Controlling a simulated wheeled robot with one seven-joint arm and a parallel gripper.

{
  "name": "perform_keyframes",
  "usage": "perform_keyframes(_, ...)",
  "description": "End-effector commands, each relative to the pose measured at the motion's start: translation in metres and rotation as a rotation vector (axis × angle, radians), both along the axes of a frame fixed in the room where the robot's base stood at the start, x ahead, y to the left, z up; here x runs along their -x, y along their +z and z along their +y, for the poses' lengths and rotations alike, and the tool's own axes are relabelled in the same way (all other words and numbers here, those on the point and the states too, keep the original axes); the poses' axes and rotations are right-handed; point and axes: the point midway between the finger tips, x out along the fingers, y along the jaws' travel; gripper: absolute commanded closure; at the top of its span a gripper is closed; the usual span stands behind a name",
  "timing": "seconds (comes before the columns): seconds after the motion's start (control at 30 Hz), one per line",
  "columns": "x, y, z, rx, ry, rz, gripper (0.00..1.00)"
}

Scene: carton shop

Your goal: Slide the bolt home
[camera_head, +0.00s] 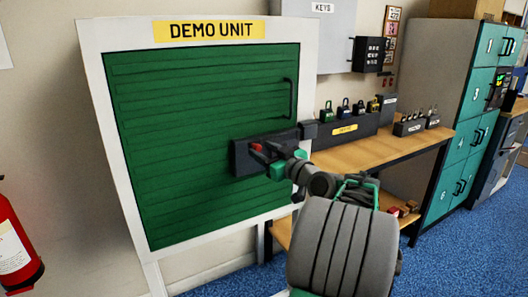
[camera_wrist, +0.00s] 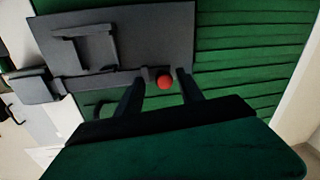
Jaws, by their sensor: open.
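The bolt's dark mounting plate (camera_head: 243,158) sits on the right part of the green slatted door (camera_head: 180,130) of the demo unit. The bolt's red knob (camera_head: 257,148) shows near my gripper (camera_head: 262,158). In the wrist view, the red knob (camera_wrist: 165,81) lies between the two open fingers of my gripper (camera_wrist: 160,82), with gaps beside it. The bolt's bar (camera_wrist: 95,82) runs along the plate (camera_wrist: 150,35). A dark keeper block (camera_head: 309,129) is on the white frame to the right; it also shows at left in the wrist view (camera_wrist: 33,88). Whether the bar enters it is unclear.
A dark door handle (camera_head: 289,98) is above the bolt. A wooden bench (camera_head: 385,144) with padlocks (camera_head: 344,108) stands to the right, with teal lockers (camera_head: 478,115) beyond. A fire extinguisher (camera_head: 14,235) is at far left. The door left of the bolt is clear.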

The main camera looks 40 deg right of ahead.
Motion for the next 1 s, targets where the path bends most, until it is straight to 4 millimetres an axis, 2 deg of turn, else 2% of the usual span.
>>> perform_keyframes(0.17,0.000,0.000,0.001,0.000,0.002,0.000,0.55)
perform_keyframes(0.27,0.009,-0.001,0.000,0.000,-0.002,0.001,0.55)
perform_keyframes(0.5,0.057,-0.001,0.002,0.001,-0.005,0.000,0.55)
perform_keyframes(0.63,0.074,-0.001,0.004,0.000,-0.003,0.001,0.55)
perform_keyframes(1.0,0.078,0.000,0.005,-0.001,0.000,0.000,0.55)
